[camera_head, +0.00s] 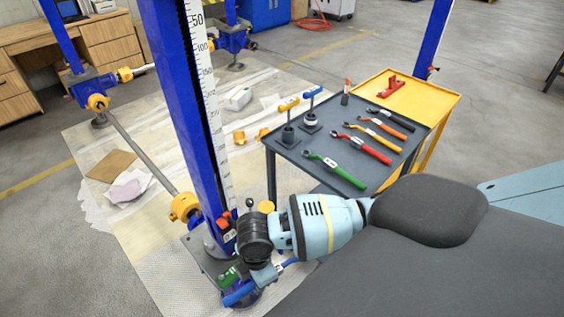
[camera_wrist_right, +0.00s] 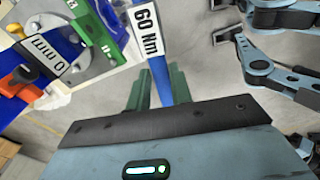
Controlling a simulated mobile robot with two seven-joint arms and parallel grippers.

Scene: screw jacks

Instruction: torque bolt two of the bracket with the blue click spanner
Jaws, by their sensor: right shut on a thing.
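The blue click spanner (camera_wrist_right: 158,75) carries a white "60 Nm" label in the right wrist view. Its shaft runs down between the green fingers of my right gripper (camera_wrist_right: 157,90), which is shut on it. The spanner's top end leaves the picture beside the bracket, so I cannot tell whether it sits on a bolt. In the head view the green-tagged plate (camera_head: 212,266) is at the foot of the blue column, and my right wrist hides most of the gripper. My left gripper is not identifiable.
A grey tool table (camera_head: 300,152) holds green (camera_head: 335,170), red (camera_head: 362,147) and orange spanners, plus upright tools. A yellow cart top (camera_head: 425,100) adjoins it. The blue column (camera_head: 185,110) with its scale stands close left of my arm. Jointed light-blue parts show at the wrist view's upper right.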

